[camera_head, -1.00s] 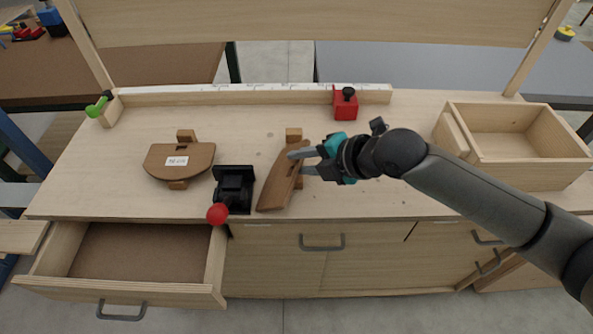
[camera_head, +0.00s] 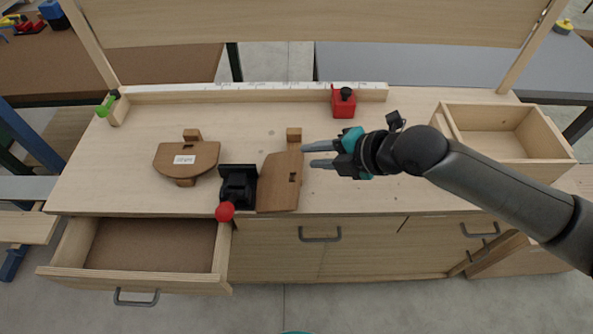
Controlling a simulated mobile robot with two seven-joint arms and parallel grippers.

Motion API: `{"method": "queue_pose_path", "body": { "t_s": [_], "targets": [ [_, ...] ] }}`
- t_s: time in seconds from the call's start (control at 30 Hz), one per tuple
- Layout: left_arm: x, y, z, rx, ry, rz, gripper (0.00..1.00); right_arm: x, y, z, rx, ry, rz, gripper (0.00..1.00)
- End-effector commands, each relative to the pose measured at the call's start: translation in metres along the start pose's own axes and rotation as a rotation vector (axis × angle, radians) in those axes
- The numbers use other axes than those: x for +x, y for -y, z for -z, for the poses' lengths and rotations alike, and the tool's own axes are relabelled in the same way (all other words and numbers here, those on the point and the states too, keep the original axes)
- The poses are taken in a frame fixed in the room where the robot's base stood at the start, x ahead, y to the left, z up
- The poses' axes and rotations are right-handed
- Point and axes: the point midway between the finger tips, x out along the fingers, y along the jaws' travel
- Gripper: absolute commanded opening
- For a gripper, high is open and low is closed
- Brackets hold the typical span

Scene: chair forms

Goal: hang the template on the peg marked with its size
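A brown wooden template (camera_head: 280,184) with a small dark slot lies near the bench's front edge, right of the black vise. A light wooden block (camera_head: 294,134) shows at its upper edge. Another brown template (camera_head: 171,160), half-round with a white label too small to read, lies on the left with wooden pieces showing above and below it. My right gripper (camera_head: 308,155) is open, its two fingers apart and empty, just right of the first template; I cannot tell whether a fingertip touches it. My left gripper is out of view. I cannot make out a size-marked peg.
A black vise (camera_head: 238,187) with a red ball handle stands between the templates. An open drawer (camera_head: 150,245) juts out front left. A wooden box (camera_head: 544,134) stands at right. A red block (camera_head: 343,105) sits by the marked white rail (camera_head: 240,93) at the back.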

Motion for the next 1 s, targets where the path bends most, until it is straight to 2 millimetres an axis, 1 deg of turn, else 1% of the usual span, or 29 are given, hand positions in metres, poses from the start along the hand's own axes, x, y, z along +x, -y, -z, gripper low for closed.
{"method": "queue_pose_path", "body": {
  "t_s": [0.03,0.3,0.4,0.77,0.87,0.97,1.0],
  "targets": [
    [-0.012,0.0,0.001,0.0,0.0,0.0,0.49,-0.009,-0.007,0.0,0.0,0.0,0.001,0.32],
    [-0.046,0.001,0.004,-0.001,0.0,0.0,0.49,-0.037,-0.026,0.0,0.0,-0.001,0.0,0.32],
    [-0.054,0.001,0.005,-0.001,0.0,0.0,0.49,-0.044,-0.031,0.0,0.001,0.0,0.001,0.32],
    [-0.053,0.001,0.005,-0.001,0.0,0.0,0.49,-0.043,-0.029,0.003,0.011,-0.003,0.001,0.32],
    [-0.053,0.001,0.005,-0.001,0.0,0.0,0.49,-0.039,-0.028,0.015,0.063,-0.013,0.002,0.32],
    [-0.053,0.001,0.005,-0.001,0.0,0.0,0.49,-0.035,-0.027,0.035,0.181,-0.02,0.006,0.32],
    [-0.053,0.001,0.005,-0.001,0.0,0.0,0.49,-0.034,-0.027,0.044,0.246,-0.019,0.008,0.32]
  ]
}}
